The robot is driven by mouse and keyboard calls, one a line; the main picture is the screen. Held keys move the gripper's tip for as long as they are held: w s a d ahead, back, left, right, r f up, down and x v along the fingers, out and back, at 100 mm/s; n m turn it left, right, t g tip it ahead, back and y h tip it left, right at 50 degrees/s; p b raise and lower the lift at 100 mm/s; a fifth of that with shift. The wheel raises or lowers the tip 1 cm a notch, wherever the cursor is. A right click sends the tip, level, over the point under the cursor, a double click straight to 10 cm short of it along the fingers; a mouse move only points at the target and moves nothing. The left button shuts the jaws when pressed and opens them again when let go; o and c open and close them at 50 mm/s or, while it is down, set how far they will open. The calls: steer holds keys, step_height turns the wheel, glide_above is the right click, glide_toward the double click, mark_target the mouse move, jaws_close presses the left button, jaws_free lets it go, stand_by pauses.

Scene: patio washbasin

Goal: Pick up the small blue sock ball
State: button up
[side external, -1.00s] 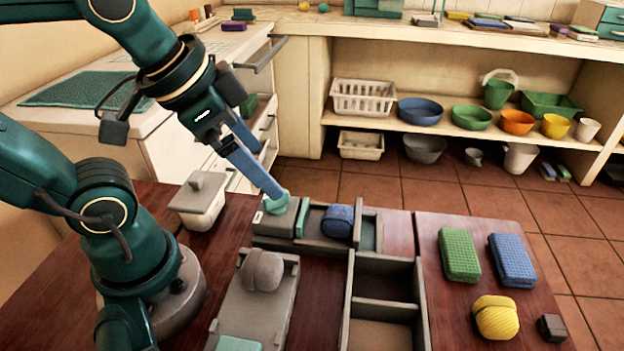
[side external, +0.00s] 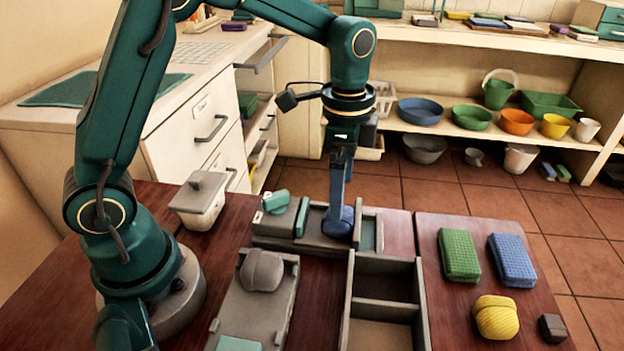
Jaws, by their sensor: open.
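The small blue sock ball (side external: 338,229) sits in a compartment of the grey tray (side external: 290,241) at the back middle of the table. My gripper (side external: 339,208) points straight down at it, with its blue fingers at the ball's top and sides. The fingers are open. They overlap the ball in this view, so I cannot tell whether they touch it. Part of the ball is hidden behind them.
Left of the ball in the same tray are a grey block, a teal piece (side external: 275,202) and a teal divider. A lidded container (side external: 199,200), a grey sock ball (side external: 262,271), an empty divided box (side external: 385,290), green and blue sponges and a yellow ball (side external: 496,317) stand around.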

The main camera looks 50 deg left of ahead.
steer(key=shift+f, duration=2.65)
steer(key=c, duration=1.5)
steer(key=shift+c, duration=0.2)
steer(key=shift+r, duration=0.1)
